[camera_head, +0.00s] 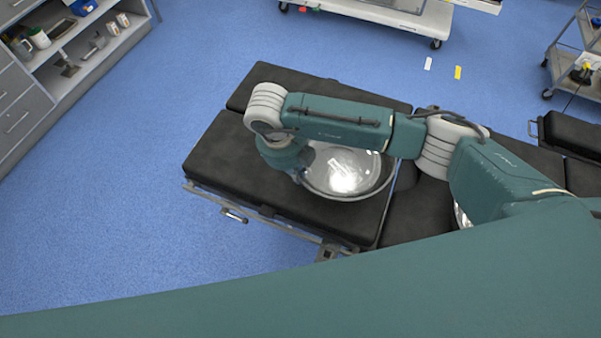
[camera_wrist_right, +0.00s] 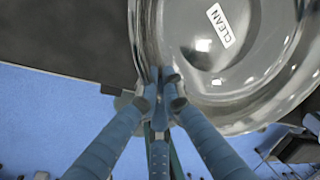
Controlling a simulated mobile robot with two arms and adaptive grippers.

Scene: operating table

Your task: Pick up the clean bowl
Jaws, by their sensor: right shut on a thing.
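The clean bowl (camera_head: 345,172) is a shiny metal bowl at the black operating table, partly hidden under my right arm in the head view. In the right wrist view the bowl (camera_wrist_right: 245,75) fills the upper right, with a white label reading CLEAN inside it. My right gripper (camera_wrist_right: 165,90) is shut on the bowl's rim, with its blue fingers meeting at the near edge. In the head view my right gripper (camera_head: 300,174) is at the bowl's left side, mostly hidden by the wrist. My left gripper is out of view.
The black operating table (camera_head: 235,165) has a metal side rail (camera_head: 240,214). Another shiny metal thing (camera_head: 461,215) shows partly behind my right arm. Shelves (camera_head: 85,50) stand at upper left, and carts (camera_head: 400,15) at the back. Blue floor is clear at left.

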